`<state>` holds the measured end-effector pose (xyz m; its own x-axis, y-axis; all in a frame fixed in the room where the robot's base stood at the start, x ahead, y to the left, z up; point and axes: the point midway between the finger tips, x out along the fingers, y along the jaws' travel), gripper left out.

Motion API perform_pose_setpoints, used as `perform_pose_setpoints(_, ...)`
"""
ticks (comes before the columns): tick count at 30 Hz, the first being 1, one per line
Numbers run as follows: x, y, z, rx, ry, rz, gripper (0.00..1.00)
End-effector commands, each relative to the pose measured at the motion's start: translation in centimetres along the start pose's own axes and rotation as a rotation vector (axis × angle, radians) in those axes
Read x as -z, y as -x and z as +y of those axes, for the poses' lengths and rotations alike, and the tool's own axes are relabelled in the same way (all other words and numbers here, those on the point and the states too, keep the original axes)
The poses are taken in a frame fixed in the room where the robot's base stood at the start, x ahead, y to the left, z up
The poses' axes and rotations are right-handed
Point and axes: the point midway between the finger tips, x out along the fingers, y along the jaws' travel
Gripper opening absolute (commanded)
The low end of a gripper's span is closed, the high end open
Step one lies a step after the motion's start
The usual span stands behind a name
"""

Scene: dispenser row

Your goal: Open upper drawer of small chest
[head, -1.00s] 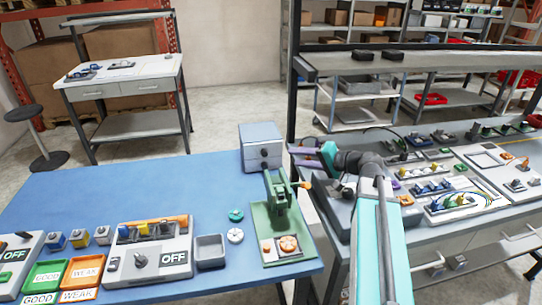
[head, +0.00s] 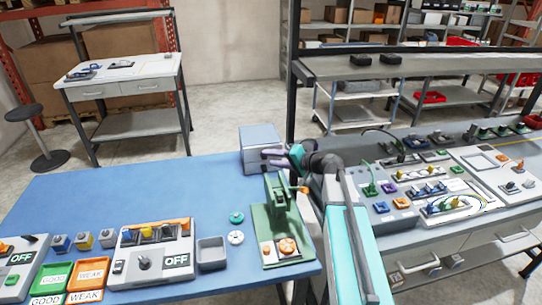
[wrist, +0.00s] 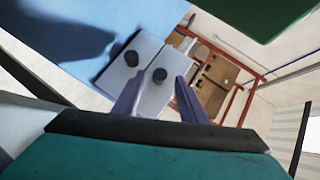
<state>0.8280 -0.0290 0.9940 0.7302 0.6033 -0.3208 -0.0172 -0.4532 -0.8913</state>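The small chest (head: 258,138) is a grey-blue box at the back right of the blue table. In the wrist view its front shows two light drawer fronts, each with a round dark knob. The upper drawer (wrist: 153,98) is the one farther from the blue table, and its knob (wrist: 159,75) lies between my finger lines. The lower drawer's knob (wrist: 132,58) is to the left. Both drawers look shut. My gripper (head: 268,157) is at the chest's front with its purple fingers apart and nothing between them. I cannot tell whether they touch the knob.
A green press (head: 278,215) stands just in front of the chest, close under my arm. A second bench (head: 420,243) with control panels is at the right. Green and white round parts, a grey bin (head: 211,254) and a switch box lie on the blue table.

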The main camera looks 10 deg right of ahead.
Motion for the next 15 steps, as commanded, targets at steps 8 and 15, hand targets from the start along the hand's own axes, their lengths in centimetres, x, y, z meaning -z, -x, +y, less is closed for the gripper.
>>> perform_pose_setpoints(8, 0.0, -1.9, -0.1, 0.001, 0.0, 0.0, 0.38)
perform_pose_setpoints(15, -0.1, -1.9, -0.1, 0.001, 0.0, -0.001, 0.38)
